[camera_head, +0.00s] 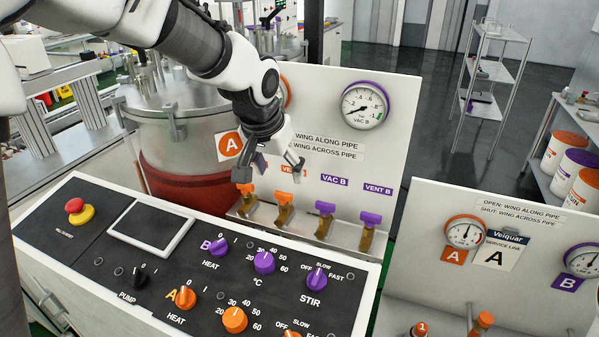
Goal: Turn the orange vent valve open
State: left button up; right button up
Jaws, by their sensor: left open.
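The orange vent valve (284,198) is the second from the left in a row of small valves on the panel's ledge. Its orange wing appears to lie across its brass body, like the others beside it. A partly covered orange label sits above it. My left gripper (280,166) comes down from the upper left and is open and empty. Its fingers are above and slightly left of this valve, and they appear apart from it. My right gripper is out of view.
Another orange valve (245,189) stands close on the left, with a purple VAC B valve (325,209) and purple VENT B valve (370,219) to the right. The black control panel (105,255) with knobs lies in front. A steel vessel (180,130) stands behind left.

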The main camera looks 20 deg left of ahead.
aim_at(283, 193)
pick_arm(q)
jog(key=f+p, duration=0.1)
jog(key=f, duration=0.3)
jog(key=shift+s+f, duration=0.1)
jog(key=shift+s, duration=0.1)
jog(key=shift+w+a+f, duration=0.1)
jog(key=shift+w+f, duration=0.85)
jog(key=shift+f, duration=0.15)
jog(key=shift+w+f, duration=0.15)
jog(key=shift+w, duration=0.1)
jog(key=shift+s+r, duration=0.2)
jog(key=shift+s, duration=0.1)
jog(key=shift+c, duration=1.3)
jog(key=shift+s+r, duration=0.1)
jog(key=shift+s, duration=0.15)
jog(key=c, duration=0.6)
jog(key=shift+c, duration=1.4)
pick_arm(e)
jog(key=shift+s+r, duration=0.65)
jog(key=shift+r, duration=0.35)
